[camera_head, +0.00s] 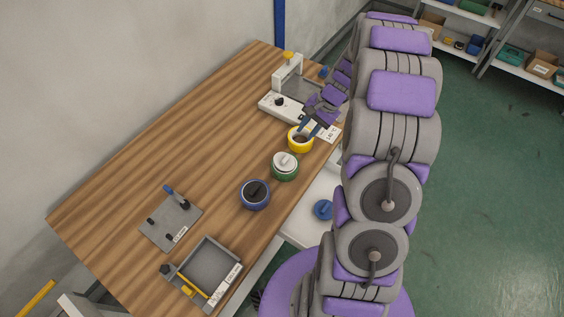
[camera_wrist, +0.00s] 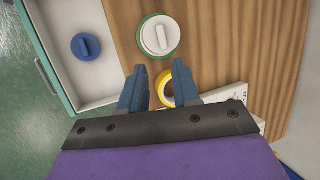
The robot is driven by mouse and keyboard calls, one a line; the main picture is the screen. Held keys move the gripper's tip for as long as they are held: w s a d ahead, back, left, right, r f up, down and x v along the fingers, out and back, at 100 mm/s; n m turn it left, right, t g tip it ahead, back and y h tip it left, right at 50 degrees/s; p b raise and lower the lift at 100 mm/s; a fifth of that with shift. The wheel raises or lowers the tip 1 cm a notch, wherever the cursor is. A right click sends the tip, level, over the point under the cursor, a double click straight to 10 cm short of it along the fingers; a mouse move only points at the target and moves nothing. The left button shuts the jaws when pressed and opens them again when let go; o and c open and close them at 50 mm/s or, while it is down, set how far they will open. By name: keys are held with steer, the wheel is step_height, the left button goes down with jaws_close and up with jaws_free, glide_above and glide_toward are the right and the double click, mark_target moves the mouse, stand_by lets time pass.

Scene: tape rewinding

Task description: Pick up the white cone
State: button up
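The white cone (camera_head: 285,160), with a raised bar on top, sits in a green tape roll (camera_head: 285,175) on the wooden table. In the wrist view the white cone (camera_wrist: 158,37) is ahead of my fingertips, apart from them, with the green roll showing as a ring around it. My gripper (camera_wrist: 160,70) is open and nothing shows between its fingertips. In the head view my gripper (camera_head: 317,122) is above the yellow tape roll (camera_head: 300,142), up the table from the white cone. The yellow roll (camera_wrist: 165,88) shows between the fingers in the wrist view, partly hidden.
A blue roll with a black top (camera_head: 255,194) stands near the green one. A white machine (camera_head: 285,104) is at the far end. A blue cone (camera_head: 323,209) lies in an open white drawer (camera_head: 306,225). A grey plate (camera_head: 170,222) and grey tray (camera_head: 210,265) are nearer.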

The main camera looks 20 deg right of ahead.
steer(key=b, duration=0.2)
glide_above(286, 159)
steer(key=s+d, duration=0.1)
steer(key=d, duration=0.1)
step_height(286, 159, down, 9)
steer(key=shift+f, duration=0.8)
steer(key=x, duration=0.1)
steer(key=b+x, duration=0.1)
steer(key=x, duration=0.1)
steer(key=shift+w+d+f, duration=0.1)
steer(key=shift+w+f, duration=0.2)
steer(key=shift+f, duration=0.05)
steer(key=shift+a+f, duration=0.25)
steer(key=shift+f, duration=0.05)
steer(key=shift+c, duration=0.2)
jaws_close()
